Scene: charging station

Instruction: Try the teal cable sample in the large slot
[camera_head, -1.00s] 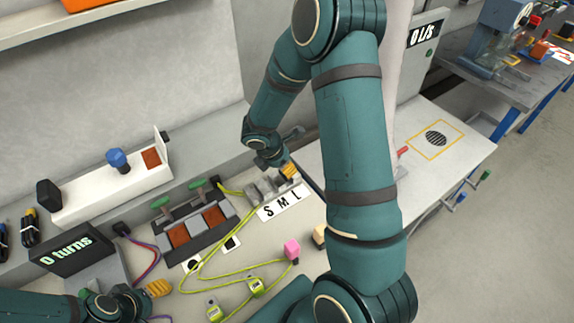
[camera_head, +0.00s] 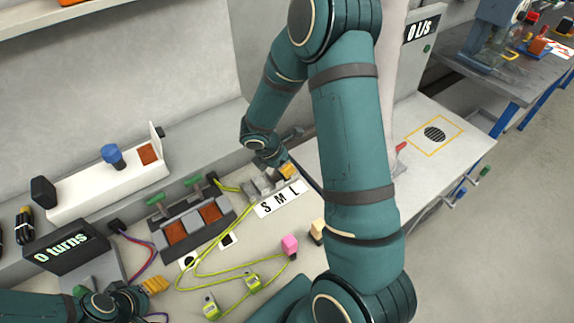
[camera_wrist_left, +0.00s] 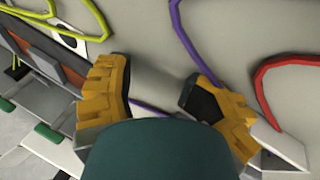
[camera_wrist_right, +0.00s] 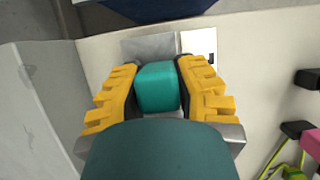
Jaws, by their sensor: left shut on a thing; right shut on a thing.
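My right gripper (camera_wrist_right: 160,88) is shut on the teal cable sample (camera_wrist_right: 157,87), a block seen between its yellow fingers in the right wrist view. In the head view this gripper (camera_head: 286,171) is at the right end of the grey slot blocks (camera_head: 262,185), by the L of the S M L label (camera_head: 281,199). The sample is hidden there, and I cannot tell whether it is inside the large slot. My left gripper (camera_wrist_left: 165,105) is low over the bench, fingers visibly apart, with the purple cable (camera_wrist_left: 178,30) at them; its grip is partly hidden.
A "0 turns" display (camera_head: 62,249) stands at the left. Red-brown pads with green handles (camera_head: 190,225), yellow-green cables (camera_head: 215,268) and a pink block (camera_head: 289,244) lie between my arms. A red cable (camera_wrist_left: 262,85) is near the left gripper. The right bench (camera_head: 465,145) is mostly clear.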

